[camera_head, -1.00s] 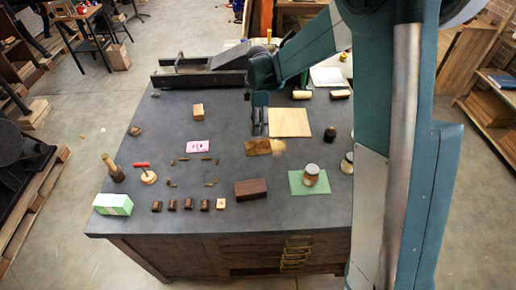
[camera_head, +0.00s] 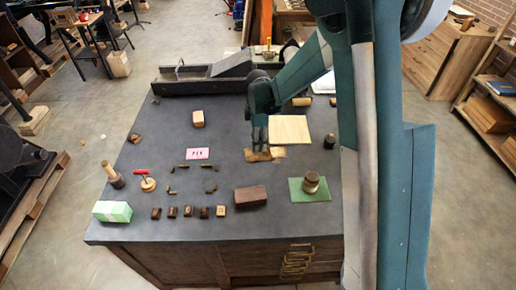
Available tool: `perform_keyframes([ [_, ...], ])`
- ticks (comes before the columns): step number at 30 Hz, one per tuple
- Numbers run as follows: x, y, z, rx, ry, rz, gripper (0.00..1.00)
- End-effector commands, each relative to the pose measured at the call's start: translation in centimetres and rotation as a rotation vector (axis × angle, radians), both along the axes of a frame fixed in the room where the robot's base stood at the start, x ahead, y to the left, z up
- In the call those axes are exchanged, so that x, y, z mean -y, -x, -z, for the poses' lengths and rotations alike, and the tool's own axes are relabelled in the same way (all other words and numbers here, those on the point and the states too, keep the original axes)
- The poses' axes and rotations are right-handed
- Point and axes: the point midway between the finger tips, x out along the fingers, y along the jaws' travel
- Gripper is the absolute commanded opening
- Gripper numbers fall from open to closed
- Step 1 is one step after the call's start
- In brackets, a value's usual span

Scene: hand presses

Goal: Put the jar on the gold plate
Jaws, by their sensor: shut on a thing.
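A small brown jar-like vessel (camera_head: 311,180) with a paler lower part stands upright on a green mat (camera_head: 297,196) at the right of the bench. A flat gold-brown plate (camera_head: 250,157) lies near the middle of the bench, in front of a pale wooden board. My gripper (camera_head: 258,150) points down at the plate, its fingertips at or just above it. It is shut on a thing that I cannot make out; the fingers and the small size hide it. The vessel on the mat is well to the right of my gripper, apart from it.
The pale board (camera_head: 289,129) lies behind the plate and a dark bottle (camera_head: 329,142) stands right of it. A brown block (camera_head: 250,196) is in front. A pink card (camera_head: 198,154) and small pieces lie left. My arm hides the bench's right edge.

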Motion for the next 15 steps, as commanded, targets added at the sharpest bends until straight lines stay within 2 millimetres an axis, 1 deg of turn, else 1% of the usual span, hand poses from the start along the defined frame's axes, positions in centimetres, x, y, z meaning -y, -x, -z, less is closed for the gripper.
perform_keyframes([
  [11, 0.0, 0.02, 0.22, 0.0, 0.0, 0.0, 0.21],
  [15, 0.01, 0.04, 0.94, 0.0, 0.0, 0.0, 0.21],
])
